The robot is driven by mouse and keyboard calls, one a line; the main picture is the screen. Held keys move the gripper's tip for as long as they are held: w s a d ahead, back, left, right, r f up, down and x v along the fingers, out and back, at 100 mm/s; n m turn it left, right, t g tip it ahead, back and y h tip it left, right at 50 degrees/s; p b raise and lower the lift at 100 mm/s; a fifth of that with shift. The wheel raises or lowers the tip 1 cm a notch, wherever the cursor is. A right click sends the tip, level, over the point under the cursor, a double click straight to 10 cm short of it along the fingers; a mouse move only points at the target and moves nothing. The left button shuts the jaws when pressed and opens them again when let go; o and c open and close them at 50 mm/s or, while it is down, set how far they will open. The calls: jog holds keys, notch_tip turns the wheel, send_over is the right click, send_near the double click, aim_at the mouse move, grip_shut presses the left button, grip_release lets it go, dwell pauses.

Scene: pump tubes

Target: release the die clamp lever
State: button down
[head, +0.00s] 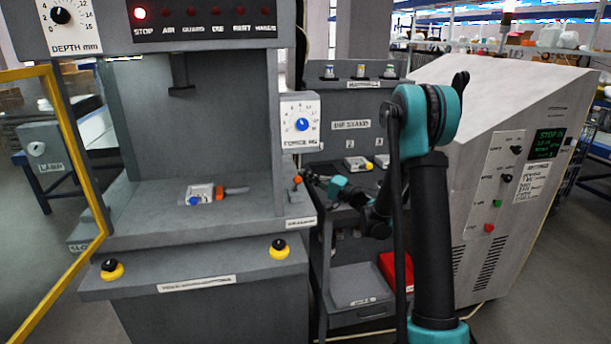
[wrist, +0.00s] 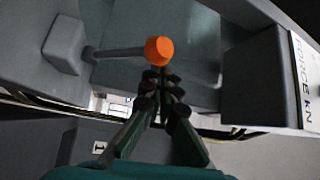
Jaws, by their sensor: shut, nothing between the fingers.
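The clamp lever shows in the wrist view as a grey rod with an orange ball knob (wrist: 159,51), running left to a grey block (wrist: 66,44). In the head view its orange knob (head: 297,180) stands at the right edge of the press bed. My gripper (wrist: 160,78) is shut and empty, its fingertips just below the knob in the picture; I cannot tell whether they touch it. In the head view my gripper (head: 311,177) is small and dark, just right of the knob. A die (head: 200,194) with a blue dot lies on the press bed (head: 155,215).
A yellow-framed guard door (head: 75,140) stands open at the left. The force dial box (head: 300,122) is above the lever, and its dark side is close at right in the wrist view. The die stand (head: 350,125) and a red bin (head: 394,270) are behind my arm.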

jog(key=shift+s+d+f, duration=0.15)
jog(key=shift+s+f, duration=0.15)
jog(key=shift+s, duration=0.05)
jog(key=shift+s, duration=0.15)
dwell(0.3)
jog(key=w+d+r, duration=0.1)
jog(key=w+r, duration=0.2)
jog(key=d+f, duration=0.2)
jog(key=s+d+f, duration=0.1)
jog(key=d, duration=0.2)
jog(key=s+d+f, duration=0.1)
jog(key=d+f, duration=0.1)
jog(key=d, duration=0.1)
jog(key=shift+s+d+f, duration=0.1)
jog(key=shift+f, duration=0.25)
